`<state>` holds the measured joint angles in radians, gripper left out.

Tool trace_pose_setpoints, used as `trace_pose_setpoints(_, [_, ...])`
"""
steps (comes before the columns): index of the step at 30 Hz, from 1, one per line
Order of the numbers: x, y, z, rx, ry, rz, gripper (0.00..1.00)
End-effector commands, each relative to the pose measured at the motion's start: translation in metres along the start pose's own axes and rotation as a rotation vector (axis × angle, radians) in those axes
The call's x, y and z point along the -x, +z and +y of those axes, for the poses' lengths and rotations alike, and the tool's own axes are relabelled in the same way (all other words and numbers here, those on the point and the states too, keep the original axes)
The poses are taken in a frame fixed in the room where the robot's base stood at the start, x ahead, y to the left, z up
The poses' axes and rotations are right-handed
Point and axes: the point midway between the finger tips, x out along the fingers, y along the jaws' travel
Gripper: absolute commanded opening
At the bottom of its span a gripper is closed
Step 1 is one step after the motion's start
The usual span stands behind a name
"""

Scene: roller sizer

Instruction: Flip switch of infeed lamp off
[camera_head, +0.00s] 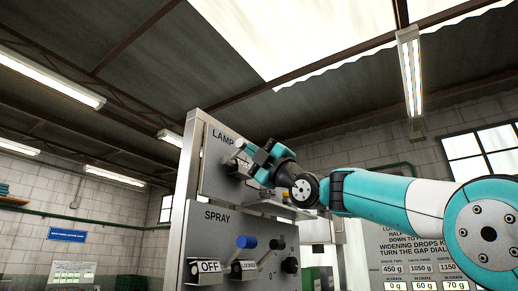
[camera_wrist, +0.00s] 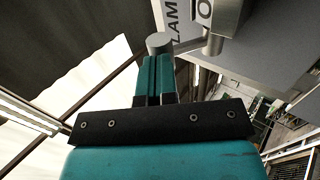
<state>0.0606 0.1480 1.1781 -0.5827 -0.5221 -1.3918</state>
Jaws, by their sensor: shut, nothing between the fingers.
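The lamp switch is a metal lever with a round end knob (camera_wrist: 159,43), standing out from a cylindrical base (camera_wrist: 231,14) on the LAMP panel (camera_head: 215,170). In the head view its pale tip (camera_head: 240,143) shows just above my fingers. My gripper (camera_head: 247,157) is in front of the LAMP panel. In the wrist view my teal fingers (camera_wrist: 157,62) are shut together and empty, with their tips right at the round knob; whether they touch it I cannot tell. The label beside the switch is partly hidden; an "O" shows, and the rest is cut off.
Below is the SPRAY panel (camera_head: 215,235) with an OFF plate (camera_head: 208,267), a blue knob (camera_head: 246,242) and black knobs. A small ledge (camera_head: 282,209) juts out under my gripper. A weight sign (camera_head: 420,255) stands at the right. The space left of the panel is open.

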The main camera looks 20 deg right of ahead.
Motion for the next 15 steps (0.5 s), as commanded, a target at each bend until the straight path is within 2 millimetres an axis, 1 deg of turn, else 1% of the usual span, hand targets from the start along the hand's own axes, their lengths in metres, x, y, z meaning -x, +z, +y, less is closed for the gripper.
trace_pose_setpoints(8, [0.0,0.0,0.0,0.0,-0.002,0.0,0.0])
trace_pose_setpoints(12, [-0.011,0.0,0.005,0.0,-0.051,0.002,0.0])
trace_pose_setpoints(15, [-0.015,0.0,0.004,0.001,-0.08,0.003,0.0])
